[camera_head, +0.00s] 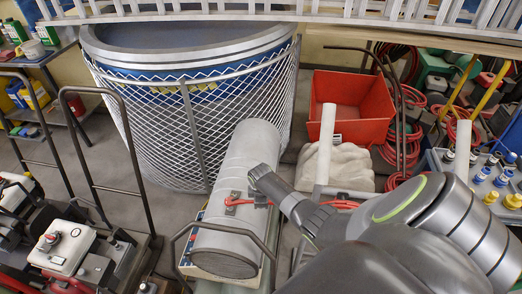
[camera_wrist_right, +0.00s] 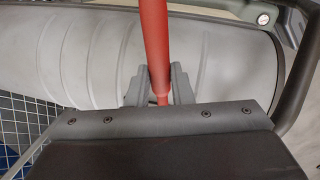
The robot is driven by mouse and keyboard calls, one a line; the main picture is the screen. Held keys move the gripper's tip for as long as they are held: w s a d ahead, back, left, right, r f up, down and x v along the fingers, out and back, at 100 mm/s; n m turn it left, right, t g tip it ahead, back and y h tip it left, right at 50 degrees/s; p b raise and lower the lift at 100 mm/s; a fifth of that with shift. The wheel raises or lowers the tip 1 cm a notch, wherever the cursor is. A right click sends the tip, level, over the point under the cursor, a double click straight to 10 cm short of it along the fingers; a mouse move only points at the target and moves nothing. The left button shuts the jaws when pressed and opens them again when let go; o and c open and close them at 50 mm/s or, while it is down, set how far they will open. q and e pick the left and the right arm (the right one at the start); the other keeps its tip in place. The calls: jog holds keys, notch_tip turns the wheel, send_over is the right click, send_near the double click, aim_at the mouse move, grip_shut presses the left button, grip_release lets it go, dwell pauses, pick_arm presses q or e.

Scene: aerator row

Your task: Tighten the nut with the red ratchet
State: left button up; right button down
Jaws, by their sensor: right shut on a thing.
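The red ratchet (camera_head: 240,201) lies across the upper side of a grey cylinder (camera_head: 245,150) in the head view. Its left end is by a small dark fitting on the cylinder. My right gripper (camera_head: 262,188) is over the cylinder, at the ratchet. In the right wrist view, the red handle (camera_wrist_right: 155,45) runs between the two fingers of my right gripper (camera_wrist_right: 158,88), which are shut on it. The nut cannot be made out; whether the ratchet head is seated on it cannot be told. My left gripper is not in view.
A large mesh-wrapped drum (camera_head: 190,110) stands behind the cylinder. A red bin (camera_head: 350,100) and a pale sack-like thing (camera_head: 345,165) are to the right. Machines with black handles (camera_head: 75,250) stand at left. A bare floor strip (camera_head: 115,160) lies between them and the drum.

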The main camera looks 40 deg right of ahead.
jog(key=shift+a+r, duration=0.1)
jog(key=shift+a, duration=0.05)
jog(key=shift+s+a+m+g+h+p, duration=0.15)
jog(key=shift+s+a+m+p, duration=0.3)
jog(key=shift+s+a+m, duration=0.45)
jog(key=shift+s+a+m+g+h+p, duration=0.15)
jog(key=shift+s+a+m+p, duration=0.4)
jog(key=shift+m, duration=0.55)
jog(key=a+m, duration=0.2)
jog(key=s+a+m, duration=0.1)
jog(key=a+m, duration=0.1)
jog(key=shift+s+a+g, duration=0.1)
jog(key=shift+s+g, duration=0.05)
jog(key=shift+g, duration=0.25)
jog(key=d+n, duration=0.2)
jog(key=w+d+n, duration=0.1)
jog(key=d+n, duration=0.1)
jog(key=shift+w+t, duration=0.2)
jog(key=shift+t, duration=0.2)
